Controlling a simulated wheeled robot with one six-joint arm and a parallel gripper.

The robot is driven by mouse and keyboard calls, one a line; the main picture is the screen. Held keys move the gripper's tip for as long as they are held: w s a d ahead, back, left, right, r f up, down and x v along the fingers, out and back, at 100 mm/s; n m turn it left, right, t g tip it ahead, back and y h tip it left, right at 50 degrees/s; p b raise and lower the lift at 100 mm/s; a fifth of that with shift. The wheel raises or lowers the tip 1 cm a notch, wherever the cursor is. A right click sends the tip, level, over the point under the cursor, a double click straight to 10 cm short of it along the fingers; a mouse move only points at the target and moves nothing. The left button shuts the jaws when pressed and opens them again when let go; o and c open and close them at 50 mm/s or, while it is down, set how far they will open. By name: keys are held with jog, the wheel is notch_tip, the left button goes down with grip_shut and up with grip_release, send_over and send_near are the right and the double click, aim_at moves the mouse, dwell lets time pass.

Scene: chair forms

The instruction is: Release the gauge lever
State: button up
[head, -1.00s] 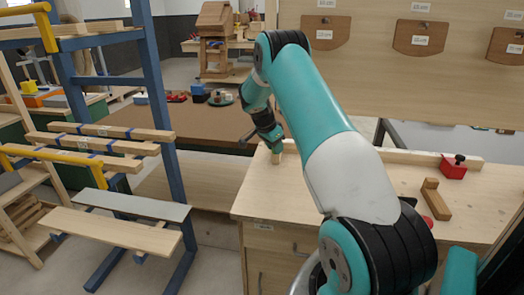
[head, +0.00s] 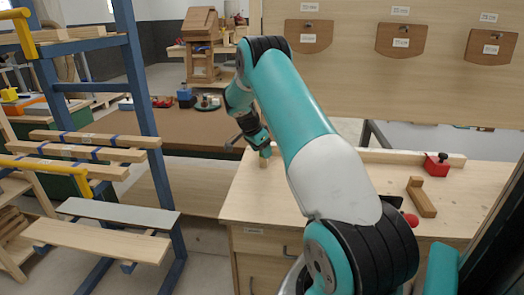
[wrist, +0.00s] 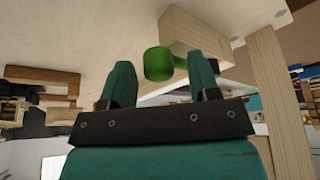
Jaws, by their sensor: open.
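A green rounded knob (wrist: 159,63) shows in the wrist view, on a short stem beside a pale wooden block (wrist: 192,34). It looks like the gauge lever's handle. My gripper (wrist: 160,72) is open, with one finger on each side of the knob. In the head view my gripper (head: 258,146) is at the left end of the workbench, just above a small upright wooden block (head: 264,159). The knob cannot be made out there.
The pale workbench (head: 300,208) carries a long wooden fence along its back. A red block with a black knob (head: 436,166) and a brown L-shaped wooden piece (head: 421,197) stand to the right. A blue rack (head: 148,120) with planks stands left. A brown table lies behind.

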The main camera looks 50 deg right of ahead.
jog(key=b+v, duration=0.1)
jog(key=v, duration=1.6)
jog(key=shift+s, duration=0.1)
